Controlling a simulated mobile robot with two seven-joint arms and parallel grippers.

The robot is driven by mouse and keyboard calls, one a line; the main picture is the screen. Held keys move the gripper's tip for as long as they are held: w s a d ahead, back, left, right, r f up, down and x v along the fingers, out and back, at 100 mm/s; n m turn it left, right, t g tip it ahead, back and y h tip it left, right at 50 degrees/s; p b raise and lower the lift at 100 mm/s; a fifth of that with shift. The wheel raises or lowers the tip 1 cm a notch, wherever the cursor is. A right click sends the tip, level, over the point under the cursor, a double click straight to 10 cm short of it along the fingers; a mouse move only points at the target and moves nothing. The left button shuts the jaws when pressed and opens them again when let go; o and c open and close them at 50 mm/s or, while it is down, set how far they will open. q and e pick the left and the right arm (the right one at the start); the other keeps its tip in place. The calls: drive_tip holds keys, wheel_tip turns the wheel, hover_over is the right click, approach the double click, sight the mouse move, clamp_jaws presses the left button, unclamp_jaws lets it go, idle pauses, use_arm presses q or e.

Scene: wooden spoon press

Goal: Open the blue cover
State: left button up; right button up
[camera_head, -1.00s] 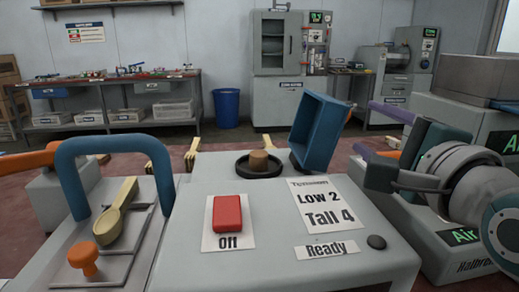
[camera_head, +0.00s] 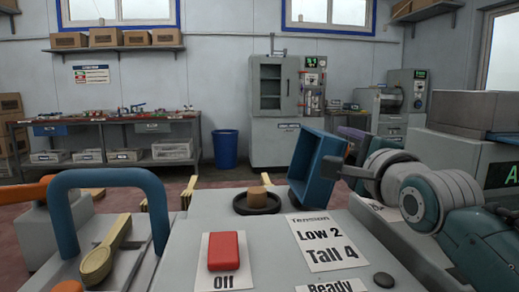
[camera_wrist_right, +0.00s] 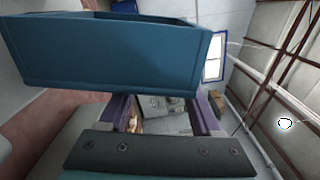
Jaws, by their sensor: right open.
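The blue cover (camera_head: 318,168) is a box-shaped lid standing tilted up at the right rear of the grey machine, its hollow side facing left. In the right wrist view the cover (camera_wrist_right: 100,52) fills the upper part, just beyond the fingers. My right gripper (camera_wrist_right: 160,108) is open, with its purple fingers apart and nothing seen held between them. In the head view it sits just right of the cover, partly hidden behind it. Contact with the cover cannot be told. My left gripper is not in view.
The machine (camera_head: 185,225) carries a red switch marked Off (camera_head: 223,250), a round wooden piece in a dark ring (camera_head: 257,198), and a tension label (camera_head: 325,240). At left are a blue arched handle (camera_head: 110,175) and a wooden spoon (camera_head: 105,255). A grey machine (camera_head: 480,140) stands at right.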

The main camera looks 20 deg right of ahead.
clamp_jaws()
idle(0.4)
idle(0.9)
